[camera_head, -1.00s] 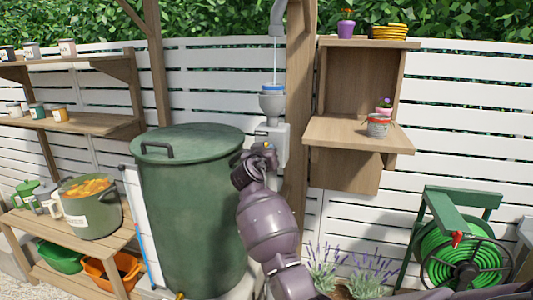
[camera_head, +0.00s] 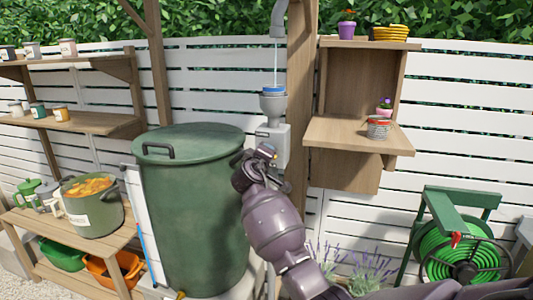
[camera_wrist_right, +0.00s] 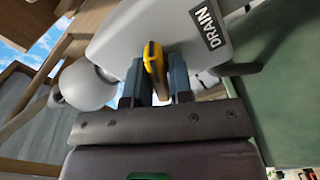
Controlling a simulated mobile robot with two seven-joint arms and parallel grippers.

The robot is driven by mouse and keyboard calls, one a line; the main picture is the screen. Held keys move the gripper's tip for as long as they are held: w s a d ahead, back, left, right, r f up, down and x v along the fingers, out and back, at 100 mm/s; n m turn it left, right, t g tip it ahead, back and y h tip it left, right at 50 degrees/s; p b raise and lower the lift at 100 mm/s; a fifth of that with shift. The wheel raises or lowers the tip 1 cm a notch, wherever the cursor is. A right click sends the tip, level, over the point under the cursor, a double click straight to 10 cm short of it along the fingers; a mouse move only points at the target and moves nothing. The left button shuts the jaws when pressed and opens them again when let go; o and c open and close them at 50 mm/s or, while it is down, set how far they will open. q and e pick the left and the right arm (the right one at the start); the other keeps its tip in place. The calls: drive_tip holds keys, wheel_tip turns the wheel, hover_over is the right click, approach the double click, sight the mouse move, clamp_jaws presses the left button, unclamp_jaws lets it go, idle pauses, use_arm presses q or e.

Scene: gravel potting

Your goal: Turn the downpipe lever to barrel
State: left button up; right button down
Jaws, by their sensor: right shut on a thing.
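The downpipe lever (camera_wrist_right: 153,62) is a narrow yellow handle on the grey diverter box (camera_head: 281,142). In the right wrist view it sits between the two dark fingers of my right gripper (camera_wrist_right: 154,85), which is shut on it. A DRAIN label (camera_wrist_right: 205,24) shows on the box, to the right of the lever. In the head view my right gripper (camera_head: 266,153) is at the front of the box and hides most of the lever. The green barrel (camera_head: 190,210) stands lidded just left of the box. My left gripper is out of view.
Water falls from the grey downpipe (camera_head: 279,18) into the funnel (camera_head: 272,104) above the box. A wooden wall shelf (camera_head: 350,135) is to the right, with a hose reel (camera_head: 465,250) below. A potting bench (camera_head: 110,243) stands left of the barrel.

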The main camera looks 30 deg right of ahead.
drive_tip(key=n, duration=0.4)
drive_tip(key=shift+n, duration=0.7)
drive_tip(key=c, duration=1.1)
unclamp_jaws()
drive_tip(key=shift+c, duration=0.2)
drive_tip(key=b+v, duration=0.1)
drive_tip(key=v, duration=1)
drive_tip(key=shift+b, duration=0.3)
